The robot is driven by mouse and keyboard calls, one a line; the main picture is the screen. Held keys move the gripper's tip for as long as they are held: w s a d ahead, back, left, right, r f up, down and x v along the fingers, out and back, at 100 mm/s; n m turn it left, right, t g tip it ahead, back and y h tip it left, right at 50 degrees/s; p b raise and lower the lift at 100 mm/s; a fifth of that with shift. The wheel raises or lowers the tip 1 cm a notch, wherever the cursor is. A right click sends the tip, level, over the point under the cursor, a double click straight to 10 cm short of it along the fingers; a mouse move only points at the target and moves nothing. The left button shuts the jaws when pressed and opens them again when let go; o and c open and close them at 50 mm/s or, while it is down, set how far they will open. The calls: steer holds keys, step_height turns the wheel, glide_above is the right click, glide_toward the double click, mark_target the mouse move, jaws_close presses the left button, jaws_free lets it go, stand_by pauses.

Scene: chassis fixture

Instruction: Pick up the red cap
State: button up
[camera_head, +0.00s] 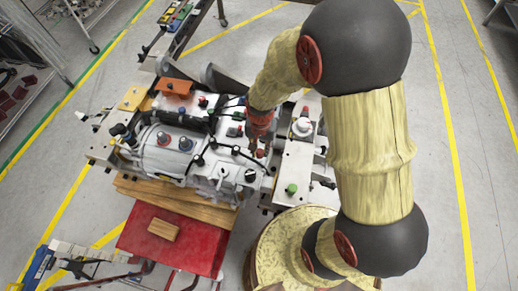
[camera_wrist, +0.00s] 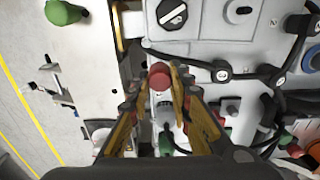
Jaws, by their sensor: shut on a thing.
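A round red cap (camera_wrist: 159,76) sits between the fingertips of my gripper (camera_wrist: 158,88) in the wrist view. My gripper is shut on it, with the yellow and black fingers on its left and right sides. In the head view my gripper (camera_head: 257,143) points down at the right part of the white chassis fixture (camera_head: 165,160). The held cap is hard to make out there. I cannot tell whether the cap is still seated or lifted.
A green cap (camera_wrist: 64,13) stands on the light plate at left in the wrist view. Black hoses (camera_wrist: 262,74) run close on the right. A red table (camera_head: 160,240) with a wooden block stands in front of the fixture.

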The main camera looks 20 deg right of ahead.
steer(key=s+a+r, duration=0.1)
steer(key=s+r, duration=0.2)
steer(key=s, duration=0.3)
steer(key=s+a+r+p, duration=0.1)
steer(key=s+r, duration=0.3)
steer(key=s, duration=0.2)
steer(key=shift+r, duration=0.25)
steer(key=shift+w+a+f, duration=0.1)
